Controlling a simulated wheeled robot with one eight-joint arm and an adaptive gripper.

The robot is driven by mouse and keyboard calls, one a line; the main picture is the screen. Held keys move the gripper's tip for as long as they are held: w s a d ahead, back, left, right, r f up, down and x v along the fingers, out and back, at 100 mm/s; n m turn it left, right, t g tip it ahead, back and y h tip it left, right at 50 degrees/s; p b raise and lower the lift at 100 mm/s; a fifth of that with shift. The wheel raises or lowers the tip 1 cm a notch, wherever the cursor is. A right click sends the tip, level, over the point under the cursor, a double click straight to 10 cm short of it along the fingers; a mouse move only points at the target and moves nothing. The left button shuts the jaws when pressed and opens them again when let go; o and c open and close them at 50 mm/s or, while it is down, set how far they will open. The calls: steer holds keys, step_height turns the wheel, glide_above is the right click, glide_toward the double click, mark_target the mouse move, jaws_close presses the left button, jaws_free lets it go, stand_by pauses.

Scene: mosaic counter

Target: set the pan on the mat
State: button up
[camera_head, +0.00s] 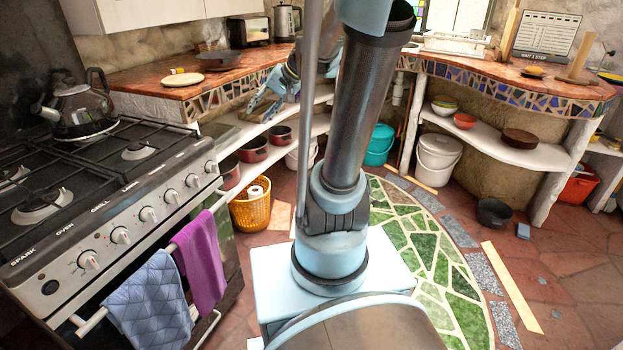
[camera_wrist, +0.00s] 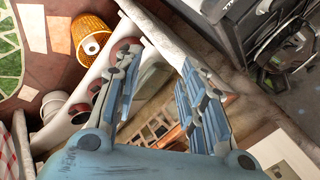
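A dark, shallow pan (camera_head: 219,59) rests on the red-brown counter at the back left. A small round tan piece (camera_head: 184,80) lies on the counter nearer the stove, with something yellow on it; it may be the mat, but I cannot tell for sure. My gripper (camera_head: 262,98) is in front of the mosaic counter edge, below and to the right of the pan and apart from it. In the wrist view my gripper (camera_wrist: 159,60) has its two fingers spread wide, with nothing held between them. I cannot make out the pan in the wrist view.
The stove (camera_head: 110,185) with a kettle (camera_head: 78,105) stands at the left. Red pots (camera_head: 252,150) sit on the shelf under the counter. A toaster oven (camera_head: 249,31) and an electric kettle (camera_head: 287,22) stand behind the pan. An orange basket (camera_head: 250,205) stands on the floor.

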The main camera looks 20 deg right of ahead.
steer(key=s+d+f+h, duration=0.2)
steer(key=s+d+f, duration=0.1)
steer(key=s, duration=0.4)
steer(key=s+d+f+n+g+h, duration=0.1)
steer(key=s+d+f+h, duration=0.1)
steer(key=s+d+f, duration=0.2)
steer(key=s+d+f+n+g+h, duration=0.1)
steer(key=s+d+f+h, duration=0.2)
steer(key=s+f, duration=0.3)
steer(key=s, duration=0.4)
steer(key=shift+s+d+f, duration=0.25)
steer(key=shift+d+f, duration=0.1)
